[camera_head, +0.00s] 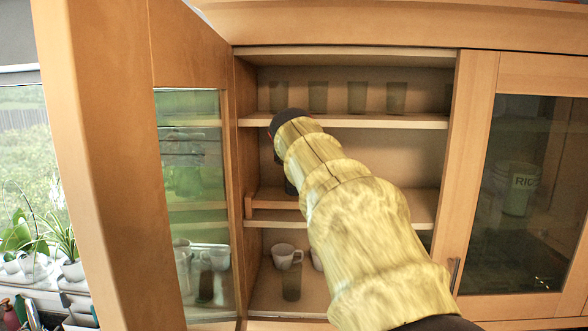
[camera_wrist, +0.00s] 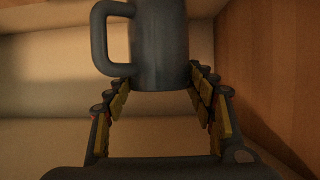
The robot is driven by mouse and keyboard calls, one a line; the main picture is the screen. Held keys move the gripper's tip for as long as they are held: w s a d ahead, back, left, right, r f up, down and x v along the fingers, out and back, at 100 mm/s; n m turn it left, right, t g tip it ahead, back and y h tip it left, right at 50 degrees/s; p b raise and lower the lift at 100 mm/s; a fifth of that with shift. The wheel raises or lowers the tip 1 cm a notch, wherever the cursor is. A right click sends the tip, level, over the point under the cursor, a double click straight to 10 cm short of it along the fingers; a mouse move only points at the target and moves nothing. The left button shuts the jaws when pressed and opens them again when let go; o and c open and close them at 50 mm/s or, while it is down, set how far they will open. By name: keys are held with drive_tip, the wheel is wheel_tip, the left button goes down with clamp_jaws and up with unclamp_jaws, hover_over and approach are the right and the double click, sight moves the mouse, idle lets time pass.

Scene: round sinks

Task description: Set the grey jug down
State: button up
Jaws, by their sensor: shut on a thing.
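The grey jug (camera_wrist: 160,40) is at the top centre of the wrist view, upright, with its handle to the left. Its upper part is cut off by the frame edge. My gripper (camera_wrist: 163,78) has its fingers on both sides of the jug's lower body and is shut on it. In the head view my yellow-sleeved arm reaches into the open cupboard and hides most of the gripper and jug. Whether the jug's base touches a shelf cannot be told.
The cupboard's middle shelf (camera_head: 422,207) has a low wooden piece (camera_head: 270,200) at its left. Several dark glasses (camera_head: 357,97) stand on the upper shelf. A white mug (camera_head: 286,256) and a dark glass (camera_head: 291,283) stand below. The open door (camera_head: 110,130) is at the left.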

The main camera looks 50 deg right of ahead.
drive_tip(key=shift+d+f, duration=0.1)
drive_tip(key=shift+f, duration=0.1)
wheel_tip(320, 180, down, 3)
drive_tip(key=shift+f+p, duration=0.1)
drive_tip(key=shift+p, duration=0.2)
drive_tip(key=shift+w+f, duration=0.25)
drive_tip(key=shift+w, duration=0.25)
drive_tip(key=shift+s+f, duration=0.1)
drive_tip(key=shift+s, duration=0.05)
drive_tip(key=o, duration=1.8)
